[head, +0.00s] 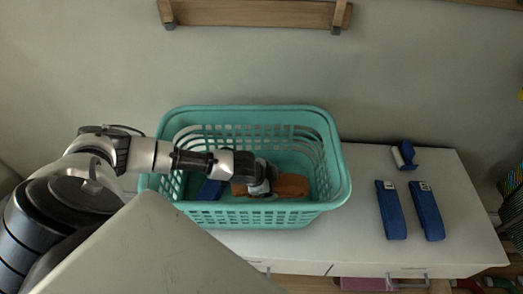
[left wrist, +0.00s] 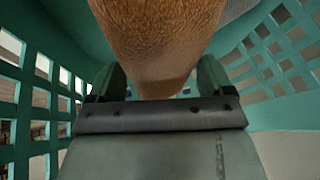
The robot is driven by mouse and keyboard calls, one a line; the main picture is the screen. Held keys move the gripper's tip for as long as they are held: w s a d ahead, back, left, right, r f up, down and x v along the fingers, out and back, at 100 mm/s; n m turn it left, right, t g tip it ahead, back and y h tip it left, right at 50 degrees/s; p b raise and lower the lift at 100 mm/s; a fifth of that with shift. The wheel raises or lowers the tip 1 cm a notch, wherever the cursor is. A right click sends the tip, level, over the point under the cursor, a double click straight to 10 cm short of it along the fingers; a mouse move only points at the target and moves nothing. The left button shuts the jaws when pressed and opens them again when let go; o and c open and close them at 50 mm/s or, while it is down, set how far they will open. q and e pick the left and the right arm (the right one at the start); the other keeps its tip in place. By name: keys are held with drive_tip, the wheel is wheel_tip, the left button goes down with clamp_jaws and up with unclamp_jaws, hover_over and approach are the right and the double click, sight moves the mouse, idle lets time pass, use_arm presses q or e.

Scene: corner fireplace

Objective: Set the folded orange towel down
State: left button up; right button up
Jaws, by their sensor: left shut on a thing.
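The folded orange towel (head: 291,186) is inside the teal laundry basket (head: 341,190), near its front wall in the head view. My left gripper (head: 262,188) reaches into the basket from the left and is shut on the towel. In the left wrist view the towel (left wrist: 158,40) fills the space between the two fingers of my left gripper (left wrist: 160,85), with basket walls on both sides. Whether the towel touches the basket floor cannot be told. My right gripper is in neither view.
A blue item (head: 211,190) lies in the basket, left of the towel. The basket stands on a white cabinet (head: 360,225). To its right lie two folded blue straps (head: 391,212) (head: 427,212) and a small blue-and-white roll (head: 404,154). A wooden shelf (head: 255,13) is on the wall above.

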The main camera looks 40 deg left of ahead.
use_arm(q)
drive_tip(key=shift+s+d+f, duration=0.1)
drive_tip(key=shift+f, duration=0.35)
drive_tip(key=shift+s+d+f, duration=0.1)
drive_tip(key=shift+f, duration=0.35)
drive_tip(key=f, duration=0.4)
drive_tip(key=shift+w+a+f+p, duration=0.15)
drive_tip(key=shift+w+p, duration=0.05)
drive_tip(key=shift+p, duration=0.15)
drive_tip(key=shift+s+f, duration=0.1)
drive_tip(key=o, duration=0.8)
drive_tip(key=shift+f, duration=0.1)
drive_tip(key=shift+c, duration=0.2)
drive_tip(key=v, duration=1.2)
drive_tip(key=shift+b, duration=0.45)
